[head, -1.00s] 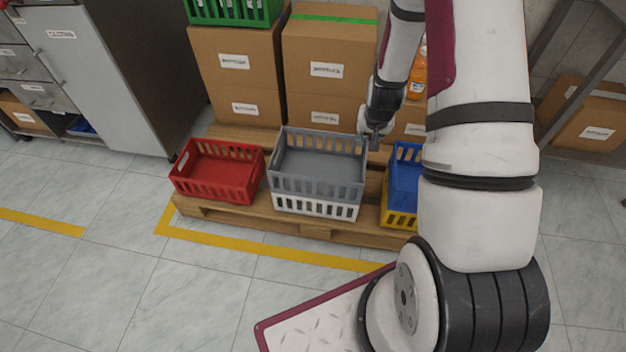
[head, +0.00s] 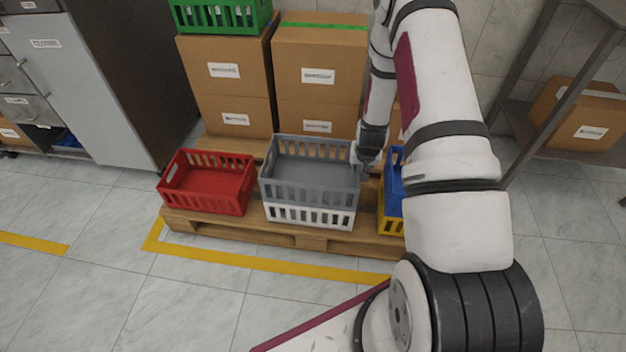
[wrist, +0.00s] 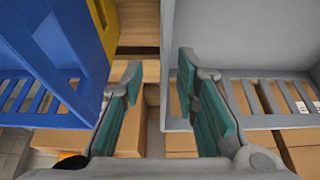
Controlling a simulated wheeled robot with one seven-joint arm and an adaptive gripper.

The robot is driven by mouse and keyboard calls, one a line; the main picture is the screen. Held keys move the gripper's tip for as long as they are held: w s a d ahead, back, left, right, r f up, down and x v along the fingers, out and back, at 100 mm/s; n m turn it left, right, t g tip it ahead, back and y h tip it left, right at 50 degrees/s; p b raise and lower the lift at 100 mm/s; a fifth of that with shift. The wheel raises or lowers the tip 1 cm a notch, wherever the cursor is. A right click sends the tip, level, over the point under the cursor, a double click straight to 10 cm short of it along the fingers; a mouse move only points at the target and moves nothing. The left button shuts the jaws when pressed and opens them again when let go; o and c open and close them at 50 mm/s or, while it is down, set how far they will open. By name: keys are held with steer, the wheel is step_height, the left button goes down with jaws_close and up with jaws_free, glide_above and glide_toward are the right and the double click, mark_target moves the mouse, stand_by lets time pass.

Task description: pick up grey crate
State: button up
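The grey crate (head: 310,190) sits upright on a white crate (head: 308,216), on the wooden pallet. My gripper (head: 362,160) is at the grey crate's right side wall in the head view. In the wrist view my gripper (wrist: 161,65) is open, with teal pads apart. The grey crate's side rim (wrist: 168,60) shows between the fingers, close to the right finger, which reaches over the crate's inside. I cannot tell whether the finger touches it. The grey crate looks empty.
A blue crate (head: 394,180) on a yellow crate (head: 390,225) stands close on the right. A red crate (head: 208,190) is on the left. Cardboard boxes (head: 318,80) stand behind, one stack topped by a green crate (head: 222,20). The floor in front is clear.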

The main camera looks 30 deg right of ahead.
steer(key=b+x, duration=0.2)
steer(key=x, duration=0.2)
steer(key=shift+w+f, duration=0.2)
steer(key=shift+f, duration=0.15)
jaws_close()
steer(key=shift+w+r, duration=0.1)
